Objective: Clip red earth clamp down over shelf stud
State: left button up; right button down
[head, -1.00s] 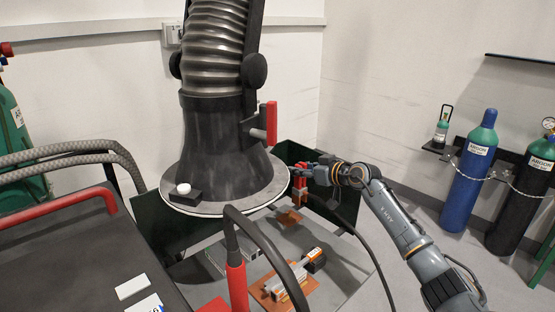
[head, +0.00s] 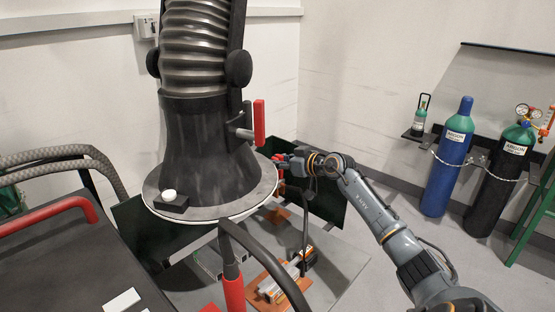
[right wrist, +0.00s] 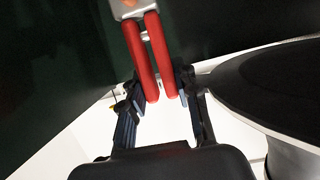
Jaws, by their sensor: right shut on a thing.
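My right gripper (head: 284,163) is shut on the red earth clamp (head: 280,186), beside the right rim of the big extraction hood. In the head view the clamp is mostly hidden by the gripper and the hood. In the right wrist view, the fingers of my right gripper (right wrist: 163,98) press on the two red handles of the clamp (right wrist: 147,58), and its pale metal end points away toward a dark green surface. A dark cable (head: 305,222) hangs below the gripper. I cannot make out the shelf stud. My left gripper is out of view.
The black hood (head: 207,150) with its wide round plate (head: 235,207) stands close left of the gripper. Dark green panels (head: 325,200) stand behind. An orange-brown board (head: 265,288) lies on the grey table below. Gas cylinders (head: 447,160) stand at the right wall.

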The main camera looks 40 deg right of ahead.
aim_at(281, 182)
jog(key=shift+f, duration=2.05)
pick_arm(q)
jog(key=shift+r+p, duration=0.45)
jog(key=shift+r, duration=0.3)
pick_arm(e)
jog(key=shift+f, duration=1.65)
pick_arm(q)
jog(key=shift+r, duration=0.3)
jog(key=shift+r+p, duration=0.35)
jog(key=shift+p, duration=0.3)
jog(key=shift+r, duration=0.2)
